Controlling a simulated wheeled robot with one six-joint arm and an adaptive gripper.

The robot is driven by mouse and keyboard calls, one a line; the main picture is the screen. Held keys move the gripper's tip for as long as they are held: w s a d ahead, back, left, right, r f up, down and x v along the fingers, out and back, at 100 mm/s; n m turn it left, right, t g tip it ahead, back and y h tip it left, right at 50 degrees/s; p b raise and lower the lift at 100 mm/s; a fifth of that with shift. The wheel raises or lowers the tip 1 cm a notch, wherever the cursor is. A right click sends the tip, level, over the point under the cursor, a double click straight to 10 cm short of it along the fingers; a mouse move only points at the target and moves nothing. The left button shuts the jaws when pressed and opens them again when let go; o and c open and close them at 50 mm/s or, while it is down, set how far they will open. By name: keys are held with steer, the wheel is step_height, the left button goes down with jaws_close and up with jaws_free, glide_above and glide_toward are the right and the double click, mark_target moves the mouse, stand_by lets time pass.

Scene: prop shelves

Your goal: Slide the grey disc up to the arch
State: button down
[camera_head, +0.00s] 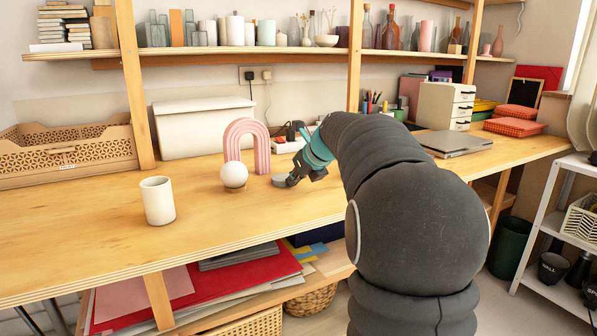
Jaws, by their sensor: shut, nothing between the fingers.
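The pink ribbed arch (248,142) stands upright on the wooden worktop. The grey disc (281,181) lies flat on the worktop, just right of and a little in front of the arch's right leg; a small gap seems to show between them. My gripper (292,182) is shut and low over the worktop, at the right side of the disc. It looks to be touching or almost touching the disc, but I cannot tell which. My arm reaches in from the right and hides the worktop behind it.
A white ball on a small wooden base (234,175) stands in front of the arch. A white cup (157,201) stands left, near the front edge. A white box (204,128), a wooden crate (70,148) and a power strip (288,145) are behind. A laptop (450,142) lies right.

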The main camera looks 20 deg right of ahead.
steer(key=shift+w+a+f+p, duration=0.1)
steer(key=shift+w+a+p, duration=0.1)
steer(key=shift+w, duration=0.3)
steer(key=shift+w+a+p, duration=0.1)
steer(key=shift+w+p, duration=0.05)
steer(key=shift+w, duration=0.35)
steer(key=shift+d, duration=0.1)
steer(key=shift+s, duration=0.1)
